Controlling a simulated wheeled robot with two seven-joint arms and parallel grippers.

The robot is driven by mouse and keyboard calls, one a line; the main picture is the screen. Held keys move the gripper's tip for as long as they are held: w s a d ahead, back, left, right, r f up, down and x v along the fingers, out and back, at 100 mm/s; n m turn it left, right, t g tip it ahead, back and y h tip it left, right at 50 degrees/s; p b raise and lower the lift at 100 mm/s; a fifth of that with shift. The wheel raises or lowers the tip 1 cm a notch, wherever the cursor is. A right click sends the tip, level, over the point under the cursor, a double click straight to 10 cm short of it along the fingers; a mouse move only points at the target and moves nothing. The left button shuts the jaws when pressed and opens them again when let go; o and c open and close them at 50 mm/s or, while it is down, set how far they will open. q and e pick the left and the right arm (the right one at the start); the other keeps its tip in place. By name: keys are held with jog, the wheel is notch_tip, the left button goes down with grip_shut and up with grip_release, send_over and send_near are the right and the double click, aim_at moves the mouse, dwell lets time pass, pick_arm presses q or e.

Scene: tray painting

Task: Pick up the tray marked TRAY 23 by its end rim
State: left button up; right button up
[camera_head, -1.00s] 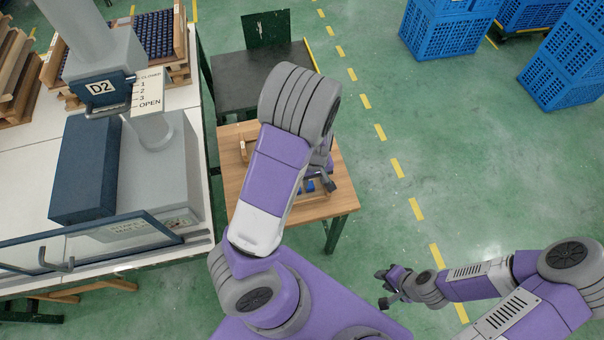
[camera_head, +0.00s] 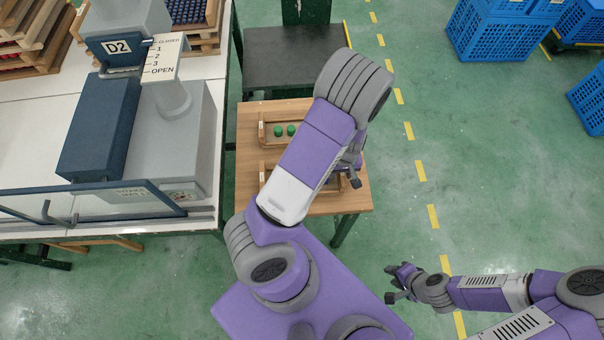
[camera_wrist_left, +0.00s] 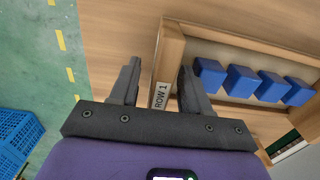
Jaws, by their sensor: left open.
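In the left wrist view a wooden tray (camera_wrist_left: 172,50) holds several blue blocks (camera_wrist_left: 242,80). Its end rim carries a label reading ROW 1; I cannot read TRAY 23 anywhere. My left gripper (camera_wrist_left: 158,85) is open and empty, with the tray's end rim showing between its fingers; I cannot tell its height above the rim. In the head view my left gripper (camera_head: 355,171) is over the right side of the small wooden table, partly hidden by my arm. Another wooden tray (camera_head: 262,133) with green pieces lies farther back. My right gripper (camera_head: 391,283) looks open and empty over the floor.
The small wooden table (camera_head: 247,180) stands beside a white bench (camera_head: 30,120) with a grey and blue machine (camera_head: 185,130). A dark table (camera_head: 285,72) stands behind. Blue crates (camera_head: 500,35) stand far right.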

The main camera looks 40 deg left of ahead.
pick_arm(q)
jog(key=shift+f, duration=0.2)
dwell(0.5)
grip_shut()
dwell(0.3)
